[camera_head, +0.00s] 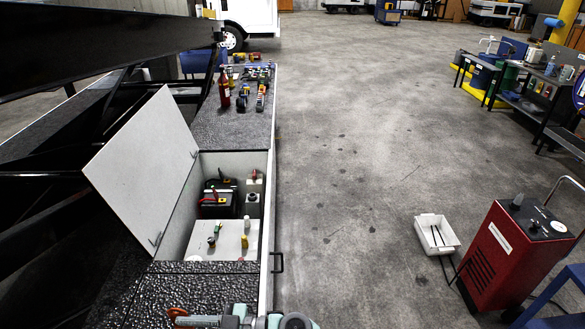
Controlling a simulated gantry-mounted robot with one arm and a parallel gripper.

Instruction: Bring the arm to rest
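Part of my arm, grey with pale teal joint caps, shows at the bottom edge, over the front of the dark loader deck (170,295). My gripper cannot be made out; the arm is cut off by the picture's lower edge. A small orange-red round part lies at the arm's left end, and I cannot tell what it belongs to. The open compartment (228,163) lies beyond the arm, with its pale lid (145,165) raised to the left. A black battery (218,198) with red parts and a white panel (228,240) with small items are inside.
A red extinguisher (224,88) and several tools (262,85) stand on the far deck. A red charger cart (505,255) and a white bin (437,234) are on the floor at right. Workbenches (520,95) stand farther back. The middle floor is clear.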

